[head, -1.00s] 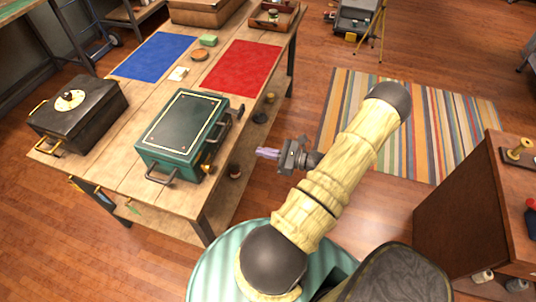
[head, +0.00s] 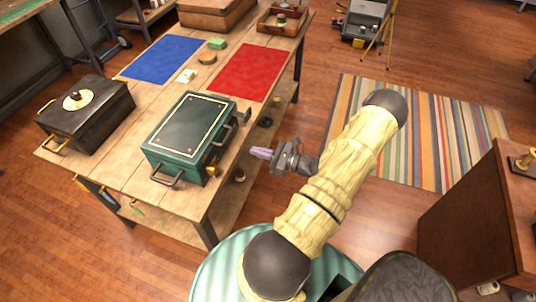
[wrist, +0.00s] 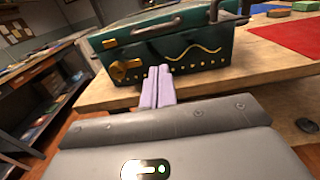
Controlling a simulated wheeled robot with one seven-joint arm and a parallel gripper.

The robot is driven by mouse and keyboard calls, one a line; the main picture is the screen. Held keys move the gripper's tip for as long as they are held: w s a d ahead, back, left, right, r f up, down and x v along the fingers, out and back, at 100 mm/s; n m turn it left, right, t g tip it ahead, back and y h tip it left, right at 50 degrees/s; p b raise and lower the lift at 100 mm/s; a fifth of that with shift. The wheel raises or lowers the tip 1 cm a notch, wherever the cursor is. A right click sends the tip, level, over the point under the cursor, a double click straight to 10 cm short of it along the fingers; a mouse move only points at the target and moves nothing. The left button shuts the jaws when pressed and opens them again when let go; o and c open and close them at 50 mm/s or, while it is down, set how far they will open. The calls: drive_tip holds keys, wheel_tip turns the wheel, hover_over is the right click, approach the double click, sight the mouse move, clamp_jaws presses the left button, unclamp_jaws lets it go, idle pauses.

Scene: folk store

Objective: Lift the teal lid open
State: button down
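The teal box (head: 188,138) stands on the wooden table with its teal lid (head: 192,122) down. The lid has a gold border line. Dark handles show on the box's near end and along its right side. In the wrist view the box front (wrist: 170,58) has a gold latch (wrist: 125,70), gold studs, a wavy gold line and a dark handle (wrist: 165,25). My gripper (head: 261,153) is off the table's right edge, apart from the box and pointing at it. In the wrist view its lilac fingers (wrist: 158,84) lie side by side, with no gap and nothing seen between them.
A black box (head: 86,118) with a round dial stands left of the teal box. Blue (head: 161,57) and red (head: 249,73) mats lie farther back on the table (head: 130,172). A wooden cabinet (head: 480,225) stands at the right.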

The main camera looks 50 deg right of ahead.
sight(227, 135)
drive_tip(key=shift+x, duration=2.5)
drive_tip(key=shift+x, duration=3.35)
drive_tip(key=shift+s+d+p, duration=0.15)
drive_tip(key=shift+s+p, duration=0.15)
drive_tip(key=shift+s, duration=0.05)
drive_tip(key=shift+r+p, duration=1.1)
drive_tip(key=shift+r, duration=0.35)
drive_tip(key=shift+r+p, duration=1.1)
drive_tip(key=shift+r, duration=0.15)
